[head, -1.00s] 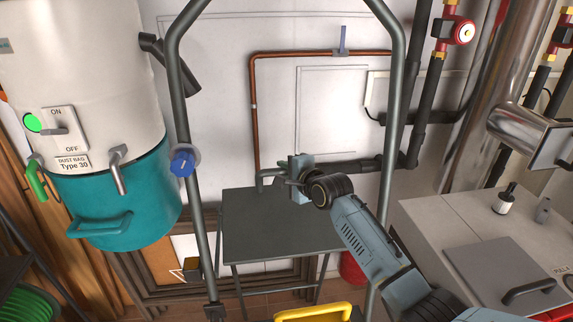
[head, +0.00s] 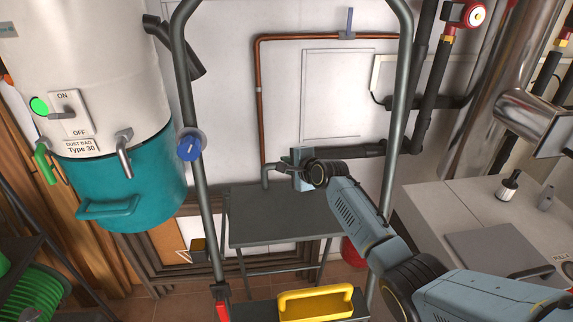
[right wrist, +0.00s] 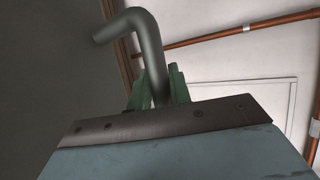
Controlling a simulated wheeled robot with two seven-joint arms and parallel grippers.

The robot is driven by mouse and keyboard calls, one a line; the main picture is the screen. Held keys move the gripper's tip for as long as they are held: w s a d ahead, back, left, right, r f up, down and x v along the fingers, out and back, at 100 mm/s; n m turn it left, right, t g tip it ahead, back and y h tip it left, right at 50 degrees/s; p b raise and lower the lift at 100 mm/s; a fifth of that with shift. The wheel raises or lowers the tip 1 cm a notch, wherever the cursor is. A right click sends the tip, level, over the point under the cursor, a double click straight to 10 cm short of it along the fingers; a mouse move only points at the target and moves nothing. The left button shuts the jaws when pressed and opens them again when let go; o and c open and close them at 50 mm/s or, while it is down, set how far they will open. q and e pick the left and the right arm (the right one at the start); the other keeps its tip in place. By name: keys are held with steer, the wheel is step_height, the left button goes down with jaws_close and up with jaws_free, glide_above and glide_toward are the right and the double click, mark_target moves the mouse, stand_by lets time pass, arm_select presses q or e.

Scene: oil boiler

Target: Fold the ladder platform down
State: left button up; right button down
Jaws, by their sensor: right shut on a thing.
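The ladder platform (head: 290,222) is a dark grey flat panel between the ladder's side rails, in the middle of the head view. A bent grey bar (head: 265,178) stands at its far left edge. My right gripper (head: 297,168) is beside that bar, over the platform's far edge. In the right wrist view the bent bar (right wrist: 148,55) passes between the green fingertips of my right gripper (right wrist: 158,88), which is shut on it. A dark grey surface, likely the platform (right wrist: 50,70), fills the left of that view. My left gripper is not in view.
The ladder's grey tubular frame (head: 183,85) carries a blue knob (head: 190,146). A yellow-handled item (head: 316,303) sits low at the ladder. A white and teal dust collector (head: 130,185) stands left, a grey cabinet (head: 440,205) right. Pipes run along the wall behind.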

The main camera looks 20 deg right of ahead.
steer(key=c, duration=1.5)
jaws_free()
steer(key=shift+s+a+f, duration=0.1)
steer(key=shift+s+f, duration=0.1)
steer(key=shift+f, duration=0.25)
steer(key=shift+o, duration=1)
steer(key=shift+w+r, duration=0.1)
steer(key=shift+r, duration=0.1)
steer(key=shift+r, duration=0.1)
steer(key=p+v, duration=0.1)
steer(key=v, duration=1.2)
